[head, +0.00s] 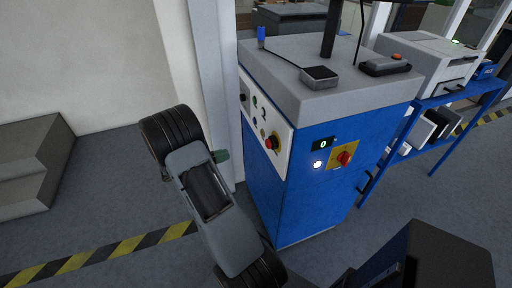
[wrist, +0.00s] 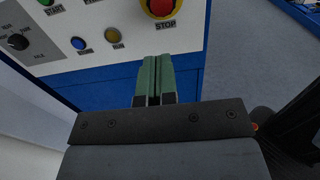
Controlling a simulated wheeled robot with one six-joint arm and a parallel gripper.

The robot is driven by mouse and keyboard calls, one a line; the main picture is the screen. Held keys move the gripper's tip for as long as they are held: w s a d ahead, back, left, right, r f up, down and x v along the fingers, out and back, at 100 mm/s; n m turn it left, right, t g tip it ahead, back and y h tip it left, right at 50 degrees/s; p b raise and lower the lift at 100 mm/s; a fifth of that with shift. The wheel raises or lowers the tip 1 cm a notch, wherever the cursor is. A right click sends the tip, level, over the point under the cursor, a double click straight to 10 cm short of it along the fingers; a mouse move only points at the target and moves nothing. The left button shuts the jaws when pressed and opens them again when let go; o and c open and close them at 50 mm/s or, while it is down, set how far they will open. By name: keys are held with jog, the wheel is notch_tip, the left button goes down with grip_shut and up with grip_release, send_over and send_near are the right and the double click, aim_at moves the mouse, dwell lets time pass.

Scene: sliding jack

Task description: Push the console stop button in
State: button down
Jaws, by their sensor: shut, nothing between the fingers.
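The console stop button (wrist: 161,6) is a red mushroom head on a yellow ring, labelled STOP, at the top of the wrist view. In the head view the stop button (head: 271,142) is on the white panel (head: 265,123) on the left face of the blue console. My gripper (wrist: 155,58) is shut and empty, its green fingertips just below the STOP label in the wrist picture. In the head view my gripper (head: 221,156) is mostly hidden by my arm, left of the console and apart from the button. I cannot tell the exact gap between fingertips and panel.
The wrist view also shows a blue button (wrist: 80,43), a yellow button (wrist: 113,36) and a black knob (wrist: 18,42) on the panel. A red rotary switch (head: 345,158) is on the console front. A pale post (head: 212,90) stands behind my arm. Grey steps (head: 30,165) are far left.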

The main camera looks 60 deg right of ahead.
aim_at(266, 144)
jog(key=p+x, duration=0.2)
jog(key=x, duration=1.2)
jog(key=shift+p, duration=0.35)
